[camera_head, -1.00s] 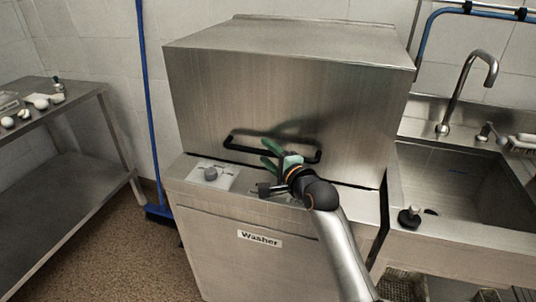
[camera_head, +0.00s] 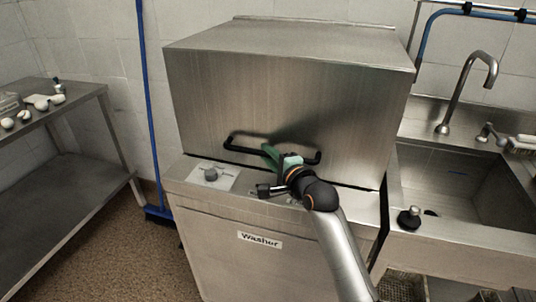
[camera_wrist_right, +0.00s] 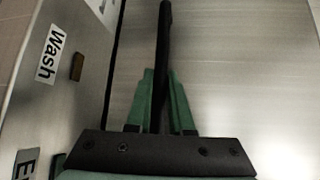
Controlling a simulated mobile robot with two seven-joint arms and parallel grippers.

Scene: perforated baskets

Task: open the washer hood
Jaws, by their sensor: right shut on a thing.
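The washer hood (camera_head: 285,95) is a large steel box resting down on the washer base (camera_head: 245,225). A black bar handle (camera_head: 243,142) runs along the lower front of the hood. My right gripper (camera_head: 270,152), with green fingers, is at the middle of the handle. In the right wrist view, the green fingers (camera_wrist_right: 160,103) are on either side of the black handle (camera_wrist_right: 165,45), shut on it. The gripper and wrist hide part of the handle in the head view. My left gripper is not in view.
A sink (camera_head: 455,185) with a tap (camera_head: 470,85) adjoins on the right. A steel table (camera_head: 60,150) with small items stands at the left. A blue-handled broom (camera_head: 148,110) leans between the table and washer.

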